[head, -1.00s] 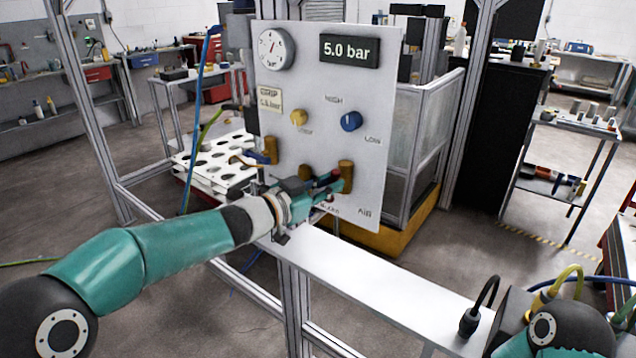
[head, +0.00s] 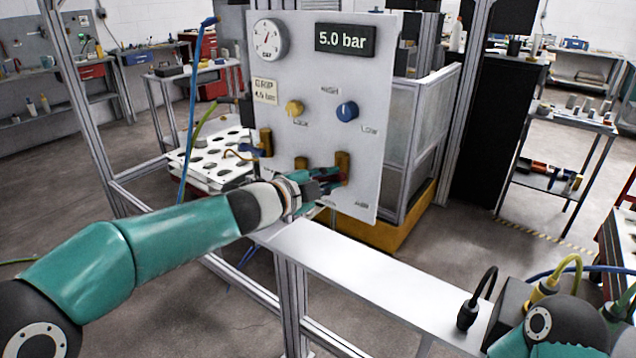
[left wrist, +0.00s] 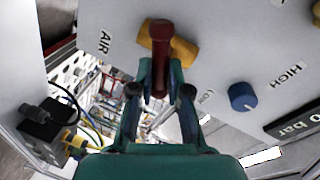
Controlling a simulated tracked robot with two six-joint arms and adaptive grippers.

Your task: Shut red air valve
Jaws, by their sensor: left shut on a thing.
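The red air valve has a red handle (left wrist: 160,45) and a brass body (left wrist: 185,52) on the grey panel, beside the AIR label in the left wrist view. In the head view the brass body (head: 343,168) stands upright at the panel's lower right. The handle lies roughly crosswise to the body. My left gripper (head: 326,178) is at the valve, shut on the red handle. In the left wrist view its fingers (left wrist: 161,80) lie on either side of the handle and hide part of it. My right gripper is not visible.
The panel (head: 300,140) also carries a gauge (head: 270,39), a "5.0 bar" display (head: 345,39), a yellow knob (head: 294,108), a blue knob (head: 347,111) and other brass valves to the left. A metal beam (head: 360,285) runs below. A perforated white tray (head: 205,160) stands behind left.

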